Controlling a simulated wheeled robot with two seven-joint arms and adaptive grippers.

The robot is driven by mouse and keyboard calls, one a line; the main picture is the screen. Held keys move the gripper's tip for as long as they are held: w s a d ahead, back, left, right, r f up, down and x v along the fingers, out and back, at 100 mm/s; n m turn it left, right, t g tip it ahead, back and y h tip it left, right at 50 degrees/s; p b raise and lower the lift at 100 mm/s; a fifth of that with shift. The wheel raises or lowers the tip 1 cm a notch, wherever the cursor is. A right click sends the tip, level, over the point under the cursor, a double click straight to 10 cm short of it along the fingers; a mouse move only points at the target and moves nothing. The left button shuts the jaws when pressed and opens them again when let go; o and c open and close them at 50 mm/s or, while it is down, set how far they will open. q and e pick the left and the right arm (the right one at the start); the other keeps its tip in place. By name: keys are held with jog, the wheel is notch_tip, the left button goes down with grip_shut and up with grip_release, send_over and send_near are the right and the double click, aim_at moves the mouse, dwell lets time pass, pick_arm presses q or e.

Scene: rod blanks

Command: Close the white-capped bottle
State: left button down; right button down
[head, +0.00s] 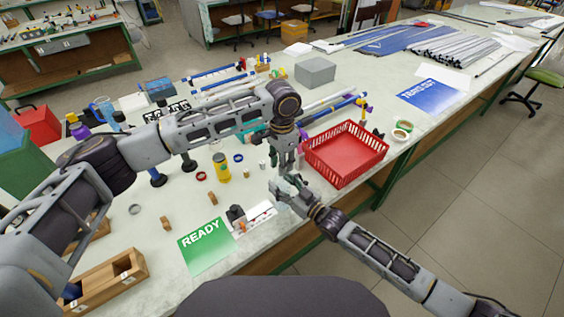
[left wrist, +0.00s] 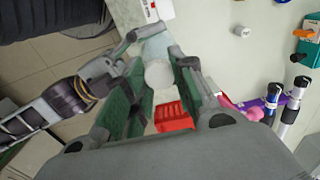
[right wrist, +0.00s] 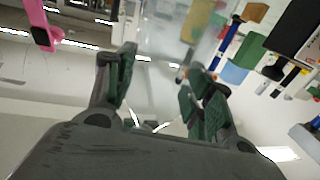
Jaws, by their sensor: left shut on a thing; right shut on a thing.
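In the left wrist view a round white cap (left wrist: 158,74) sits between the fingers of my left gripper (left wrist: 160,88), which is shut on it. A pale translucent bottle (left wrist: 155,45) shows just beyond the cap, with my right gripper's fingers around it. In the head view my left gripper (head: 287,168) points down from above, and my right gripper (head: 287,188) meets it from below right. In the right wrist view the clear bottle (right wrist: 165,45) stands between my right gripper's fingers (right wrist: 158,80). I cannot tell whether the cap touches or sits on the bottle's neck.
A red basket (head: 347,152) stands close right of my grippers. A yellow bottle (head: 221,167), a blue ring (head: 237,157) and a red ring (head: 201,176) lie to the left. A green READY sign (head: 207,246) lies near the front edge. A wooden box (head: 107,279) is at the front left.

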pick_arm(q)
jog(key=c, duration=1.1)
grip_release()
jog(key=shift+r, duration=0.1)
jog(key=shift+r, duration=5.9)
pick_arm(e)
jog(key=c, duration=0.5)
grip_release()
jog(key=shift+s+d, duration=0.1)
